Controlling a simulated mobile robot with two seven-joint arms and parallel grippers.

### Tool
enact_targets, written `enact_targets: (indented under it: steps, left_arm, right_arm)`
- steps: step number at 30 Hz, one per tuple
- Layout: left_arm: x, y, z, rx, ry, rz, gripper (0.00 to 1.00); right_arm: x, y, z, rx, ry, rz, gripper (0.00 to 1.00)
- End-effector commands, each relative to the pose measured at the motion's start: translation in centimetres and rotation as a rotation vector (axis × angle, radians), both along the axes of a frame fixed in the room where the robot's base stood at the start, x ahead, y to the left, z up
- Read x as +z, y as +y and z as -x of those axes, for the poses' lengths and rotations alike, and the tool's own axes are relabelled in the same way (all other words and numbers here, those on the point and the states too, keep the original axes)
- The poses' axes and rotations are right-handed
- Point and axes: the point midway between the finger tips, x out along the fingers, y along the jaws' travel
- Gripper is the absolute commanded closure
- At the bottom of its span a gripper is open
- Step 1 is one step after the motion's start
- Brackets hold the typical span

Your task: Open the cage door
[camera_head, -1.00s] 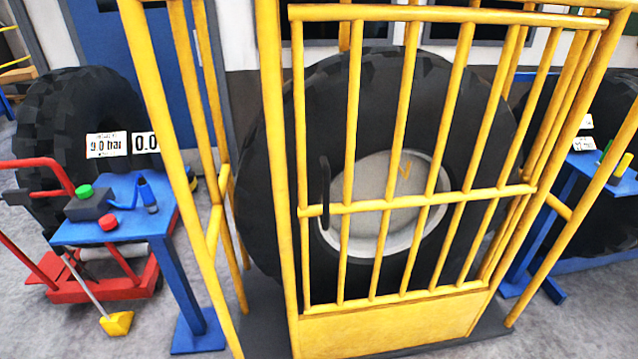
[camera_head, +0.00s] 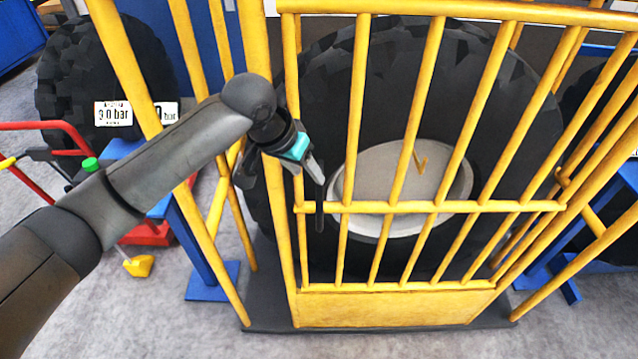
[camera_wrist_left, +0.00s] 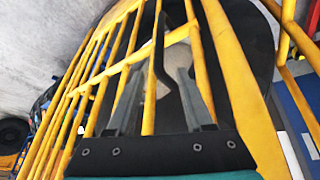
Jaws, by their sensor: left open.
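The yellow barred cage door (camera_head: 395,308) stands in the cage front and looks shut. Its dark upright handle (camera_head: 319,212) is on the door's left side, with its upper part hidden behind my gripper in the head view. My left gripper (camera_head: 314,172) is open at the handle's upper end. In the left wrist view, the dark handle (camera_wrist_left: 158,52) runs between the two spread fingers of the left gripper (camera_wrist_left: 160,75), with no visible grip on it. The door bars (camera_wrist_left: 112,68) lie beyond the fingers. My right gripper is not in view.
A large black tyre (camera_head: 510,110) with a grey hub stands inside the cage. Left of the cage are a yellow post (camera_head: 205,245), a blue stand (camera_head: 192,262) and another tyre (camera_head: 70,75). Grey floor (camera_head: 90,310) is clear at the lower left.

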Motion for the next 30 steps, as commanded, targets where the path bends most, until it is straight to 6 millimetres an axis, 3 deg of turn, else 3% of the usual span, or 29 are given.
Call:
enact_targets:
  steps: [1,4,10,14,30]
  left_arm:
    - [1.9,0.1,0.3,-0.016,-0.005,-0.024,0.48]
    - [3.9,0.4,1.0,-0.042,0.001,-0.064,0.48]
    - [4.9,0.6,1.7,-0.058,0.014,-0.100,0.48]
    - [3.4,0.3,1.3,-0.059,0.017,-0.101,0.48]
    - [-5.9,-2.0,-1.9,-0.057,0.014,-0.098,0.48]
  right_arm:
    - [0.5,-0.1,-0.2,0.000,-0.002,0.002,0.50]
    - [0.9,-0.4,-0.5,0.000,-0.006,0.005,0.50]
    - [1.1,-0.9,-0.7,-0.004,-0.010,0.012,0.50]
    - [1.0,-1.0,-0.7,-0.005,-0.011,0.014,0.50]
    - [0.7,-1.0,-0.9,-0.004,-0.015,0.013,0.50]
